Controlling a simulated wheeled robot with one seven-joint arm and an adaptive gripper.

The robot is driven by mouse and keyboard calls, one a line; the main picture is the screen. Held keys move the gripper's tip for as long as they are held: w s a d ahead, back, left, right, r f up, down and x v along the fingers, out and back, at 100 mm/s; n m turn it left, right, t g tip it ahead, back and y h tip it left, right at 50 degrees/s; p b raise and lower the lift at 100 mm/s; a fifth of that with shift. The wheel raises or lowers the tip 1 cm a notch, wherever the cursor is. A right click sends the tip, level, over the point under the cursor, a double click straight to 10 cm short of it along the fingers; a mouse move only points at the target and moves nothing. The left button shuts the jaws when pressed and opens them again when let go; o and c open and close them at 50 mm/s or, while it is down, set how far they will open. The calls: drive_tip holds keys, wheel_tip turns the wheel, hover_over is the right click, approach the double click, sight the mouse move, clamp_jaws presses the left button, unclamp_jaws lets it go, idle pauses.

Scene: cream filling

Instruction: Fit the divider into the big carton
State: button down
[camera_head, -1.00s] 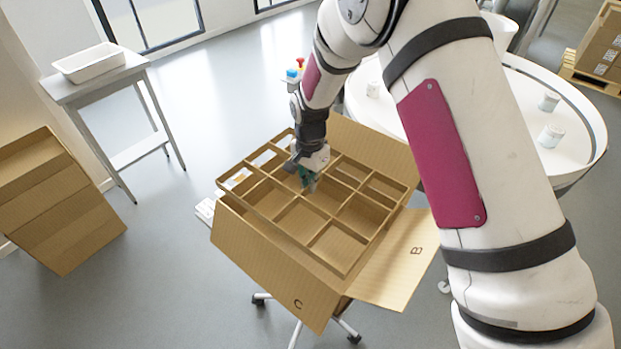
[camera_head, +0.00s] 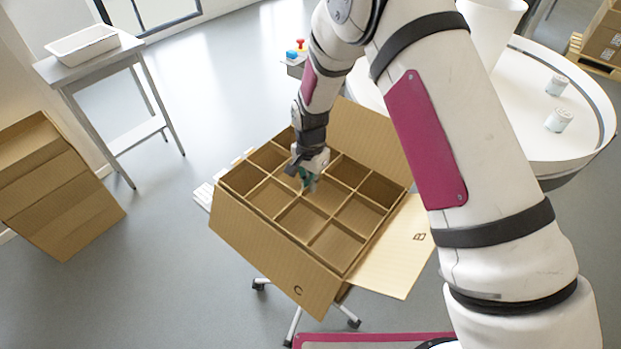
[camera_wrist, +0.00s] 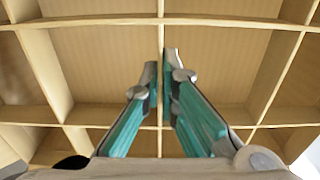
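The big carton (camera_head: 262,248) stands open with its flaps folded out. The brown cardboard divider (camera_head: 329,217), a grid of square cells, sits inside it, its top edges roughly level with the carton rim. My gripper (camera_head: 309,184) points down at the middle of the grid. In the wrist view its two green fingers (camera_wrist: 163,65) lie on either side of one divider wall (camera_wrist: 160,35), shut on it.
The carton rests on a wheeled stand (camera_head: 295,325). A round white table (camera_head: 530,130) with small jars (camera_head: 558,120) is at the right.

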drive_tip(key=shift+f+b, duration=1.3)
drive_tip(key=shift+f, duration=3)
drive_tip(key=c, duration=2.3)
unclamp_jaws()
drive_tip(key=o, duration=0.6)
wheel_tip(320, 180, up, 12)
